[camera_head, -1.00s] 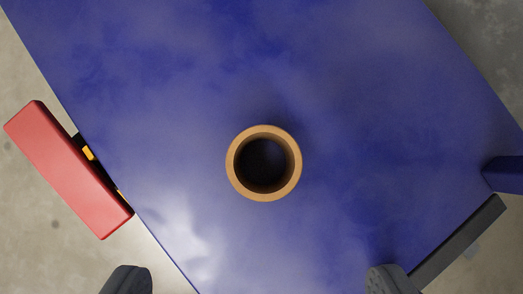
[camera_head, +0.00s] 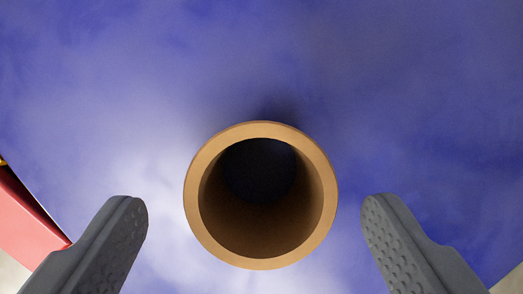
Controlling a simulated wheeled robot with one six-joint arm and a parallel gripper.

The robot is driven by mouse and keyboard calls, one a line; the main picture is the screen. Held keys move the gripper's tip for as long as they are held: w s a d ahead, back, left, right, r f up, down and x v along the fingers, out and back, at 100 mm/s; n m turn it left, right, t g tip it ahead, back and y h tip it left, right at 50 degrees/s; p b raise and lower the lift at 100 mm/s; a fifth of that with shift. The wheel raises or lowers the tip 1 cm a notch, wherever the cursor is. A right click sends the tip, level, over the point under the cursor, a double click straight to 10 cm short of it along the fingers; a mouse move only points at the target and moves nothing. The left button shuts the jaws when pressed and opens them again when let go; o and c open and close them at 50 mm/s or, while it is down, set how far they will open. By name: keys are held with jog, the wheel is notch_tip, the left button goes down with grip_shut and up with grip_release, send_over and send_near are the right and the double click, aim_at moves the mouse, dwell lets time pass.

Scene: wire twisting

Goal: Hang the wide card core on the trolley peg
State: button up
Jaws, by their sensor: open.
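The wide card core (camera_head: 212,238) is a tan, hollow tube standing upright on a blue surface, seen from above with its open end toward the camera. Its inside is dark toward the bottom. My gripper (camera_head: 254,208) is open, with one grey finger on each side of the core. A gap of blue shows between each finger and the core in the picture, and nothing is held. The trolley peg is not in view.
The blue surface (camera_head: 420,90) fills most of the view and is clear around the core. A red block (camera_head: 27,228) shows at the lower left edge. Pale floor shows at the bottom corners.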

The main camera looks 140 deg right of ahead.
jog(key=shift+w+x, duration=0.2)
jog(key=shift+x, duration=0.95)
jog(key=shift+w+x, duration=0.15)
jog(key=shift+x, duration=0.95)
jog(key=shift+a+r, duration=0.1)
jog(key=shift+r, duration=0.05)
jog(key=c, duration=1.1)
jog(key=shift+c, duration=0.2)
jog(key=shift+r, duration=0.15)
